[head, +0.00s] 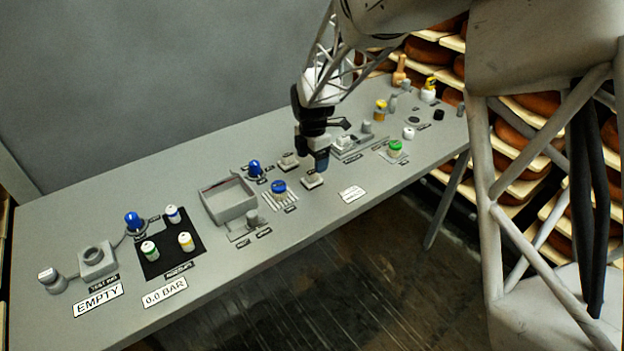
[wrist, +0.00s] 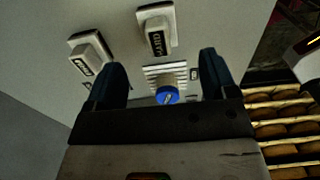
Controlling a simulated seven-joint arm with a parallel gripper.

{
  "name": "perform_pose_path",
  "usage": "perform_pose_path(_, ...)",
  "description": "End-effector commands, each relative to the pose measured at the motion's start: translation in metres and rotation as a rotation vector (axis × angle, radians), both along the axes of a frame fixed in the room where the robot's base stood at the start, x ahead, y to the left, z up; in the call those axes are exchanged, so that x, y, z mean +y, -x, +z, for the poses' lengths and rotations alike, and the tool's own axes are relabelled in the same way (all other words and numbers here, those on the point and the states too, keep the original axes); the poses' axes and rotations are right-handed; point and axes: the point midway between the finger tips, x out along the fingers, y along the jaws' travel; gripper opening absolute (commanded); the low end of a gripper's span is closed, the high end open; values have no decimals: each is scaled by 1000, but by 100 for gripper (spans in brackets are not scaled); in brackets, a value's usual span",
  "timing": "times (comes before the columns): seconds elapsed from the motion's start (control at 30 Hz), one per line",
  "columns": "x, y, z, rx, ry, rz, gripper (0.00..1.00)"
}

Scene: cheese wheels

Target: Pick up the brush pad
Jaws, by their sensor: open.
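Two pale grey pad-like blocks with dark labels stand on the bench. One block (wrist: 90,55) is at the upper left of the wrist view and the other block (wrist: 157,33) is at the top middle. In the head view, they appear as a nearer block (head: 312,180) and a farther block (head: 289,161). The label lettering is too small to read surely, so I cannot tell which is the brush pad. My gripper (head: 322,163) is above the bench close to the nearer block. In the wrist view its fingers (wrist: 163,61) are spread, with nothing held between them.
A blue-topped item (wrist: 167,95) is at a slatted rack (wrist: 165,76), between the fingers in the wrist view. A grey open tray (head: 229,211) stands left of the blocks. Labelled fittings crowd the bench's right end. A bare strip runs along the front edge.

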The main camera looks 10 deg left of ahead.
Motion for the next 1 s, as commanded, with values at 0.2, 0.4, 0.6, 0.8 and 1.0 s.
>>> perform_pose_path(0.2, 0, 0, -17, 1, 1, -1, 79)
perform_pose_path(0.4, 0, 0, -23, 0, 0, -1, 79)
perform_pose_path(0.6, 0, 0, -23, 0, 0, -1, 79)
perform_pose_path(0.8, 0, 0, -31, 1, 0, -1, 79)
perform_pose_path(1.0, 1, -1, -52, 2, 1, -1, 79)
